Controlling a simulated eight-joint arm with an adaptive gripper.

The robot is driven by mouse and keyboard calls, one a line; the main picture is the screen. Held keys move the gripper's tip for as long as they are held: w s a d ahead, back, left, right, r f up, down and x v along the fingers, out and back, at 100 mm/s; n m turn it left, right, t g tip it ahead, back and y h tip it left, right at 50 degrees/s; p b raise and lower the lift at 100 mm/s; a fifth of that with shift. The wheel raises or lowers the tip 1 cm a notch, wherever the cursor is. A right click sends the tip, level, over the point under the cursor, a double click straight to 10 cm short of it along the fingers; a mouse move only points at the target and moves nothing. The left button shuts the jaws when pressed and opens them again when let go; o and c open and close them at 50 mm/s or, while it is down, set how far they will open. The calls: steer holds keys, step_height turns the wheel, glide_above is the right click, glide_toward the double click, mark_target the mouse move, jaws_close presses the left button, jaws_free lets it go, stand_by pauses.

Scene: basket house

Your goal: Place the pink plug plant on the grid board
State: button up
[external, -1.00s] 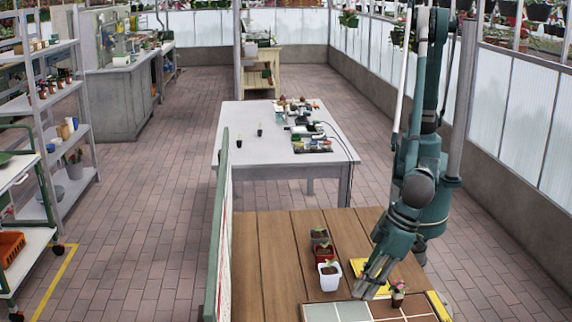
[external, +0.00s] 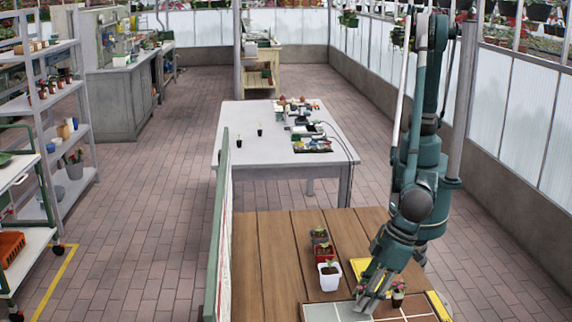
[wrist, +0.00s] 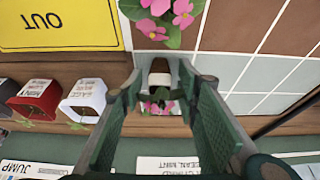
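A pink-flowered plug plant (wrist: 157,104) with a dark root plug stands upright between my fingers in the wrist view. In the external view my gripper (external: 368,304) points down at the front of the table and partly hides this plant. The fingers (wrist: 161,78) look apart, with narrow gaps beside the plug; I cannot see firm contact. The grid board (external: 320,313) has grey-green and brown squares; it also shows in the wrist view (wrist: 219,72). Whether the plug rests on it I cannot tell. Another pink plant (external: 398,288) stands at the right; its flowers show in the wrist view (wrist: 152,28).
A white pot (external: 329,280) and red and dark pots stand in a row left of my gripper. A yellow OUT panel (wrist: 60,22) lies beside the board. A green-framed panel (external: 222,235) stands along the table's left edge. Bare wood (external: 272,270) lies around the pots.

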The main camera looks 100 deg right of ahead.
steer(key=shift+r, duration=0.15)
steer(key=p+v, duration=0.1)
steer(key=v, duration=1.1)
stand_by(0.3)
stand_by(0.9)
steer(key=w+d+r, duration=0.5)
steer(key=d, duration=0.6)
steer(key=w+d+r, duration=0.5)
steer(key=d+r, duration=0.1)
steer(key=d, duration=0.5)
steer(key=w+d+r, duration=0.5)
steer(key=w+d, duration=0.1)
steer(key=d, duration=0.5)
steer(key=s+d+r, duration=0.1)
steer(key=d+r, duration=0.2)
steer(key=d, duration=0.8)
steer(key=d+r, duration=0.2)
steer(key=d, duration=0.8)
steer(key=s+d+f+t, duration=0.1)
steer(key=s+d, duration=0.4)
steer(key=d, duration=0.4)
steer(key=s+d+t, duration=0.1)
steer(key=s+d, duration=0.5)
steer(key=d, duration=0.4)
steer(key=s+d+f, duration=0.1)
steer(key=s+d, duration=0.4)
steer(key=d, duration=0.5)
steer(key=shift+s+f+t, duration=0.35)
steer(key=shift+t, duration=0.05)
